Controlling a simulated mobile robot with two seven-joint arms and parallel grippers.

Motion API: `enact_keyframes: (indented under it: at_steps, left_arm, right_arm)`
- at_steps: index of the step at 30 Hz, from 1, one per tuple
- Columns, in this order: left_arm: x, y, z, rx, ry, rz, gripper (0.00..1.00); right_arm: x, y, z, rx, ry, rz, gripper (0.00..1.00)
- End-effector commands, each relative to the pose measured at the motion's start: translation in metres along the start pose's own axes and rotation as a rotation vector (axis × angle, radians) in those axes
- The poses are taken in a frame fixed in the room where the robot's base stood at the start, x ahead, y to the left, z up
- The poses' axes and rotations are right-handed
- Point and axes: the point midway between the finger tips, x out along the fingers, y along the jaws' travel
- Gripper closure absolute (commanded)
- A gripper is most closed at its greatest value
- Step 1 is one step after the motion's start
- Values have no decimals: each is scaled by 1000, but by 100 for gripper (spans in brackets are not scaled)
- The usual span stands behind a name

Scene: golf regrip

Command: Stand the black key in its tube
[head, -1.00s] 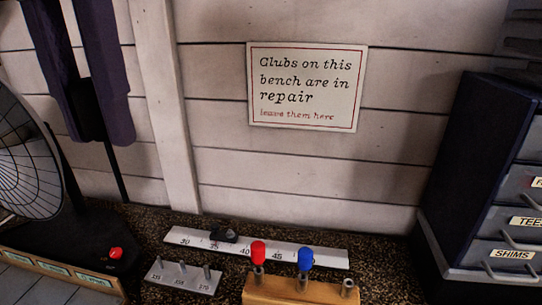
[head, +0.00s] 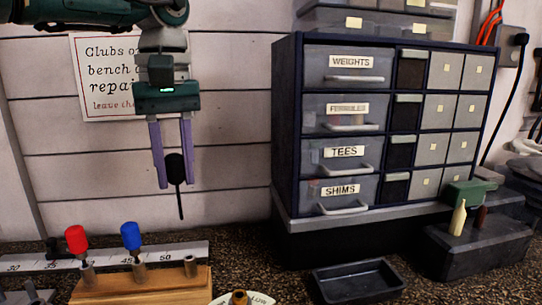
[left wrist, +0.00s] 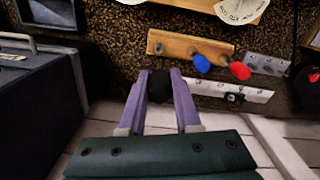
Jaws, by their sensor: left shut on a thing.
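My left gripper (head: 173,165) is shut on the black key (head: 175,169). The key hangs upright, its thin shaft pointing down, in the air above the wooden block (head: 140,289). The block holds three metal tubes. The red key (head: 76,240) and the blue key (head: 131,236) stand in two of them. The right-hand tube (head: 190,266) is empty and sits below and slightly right of the black key's tip. In the left wrist view, the black key's head (left wrist: 159,86) is between the fingers (left wrist: 158,84); its shaft is hidden. My right gripper is out of view.
A ruler (head: 45,260) lies behind the block. A drawer cabinet (head: 390,120) stands at the right. A black tray (head: 357,281) lies in front of it. A round dial (head: 258,299) is at the front edge. The bench between block and cabinet is fairly clear.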

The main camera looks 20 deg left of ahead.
Motion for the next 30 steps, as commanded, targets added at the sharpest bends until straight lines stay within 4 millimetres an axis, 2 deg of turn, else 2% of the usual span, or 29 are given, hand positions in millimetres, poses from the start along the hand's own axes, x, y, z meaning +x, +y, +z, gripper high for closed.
enact_keyframes:
  at_steps: [2,17,30]
  left_arm:
    - [6,-2,-3,-18,0,0,100]
    - [3,-3,-3,-21,1,0,100]
    - [45,-3,-3,-20,1,-1,100]
  right_arm:
    - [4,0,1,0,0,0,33]
    - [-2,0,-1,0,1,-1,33]
    - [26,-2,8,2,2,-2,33]
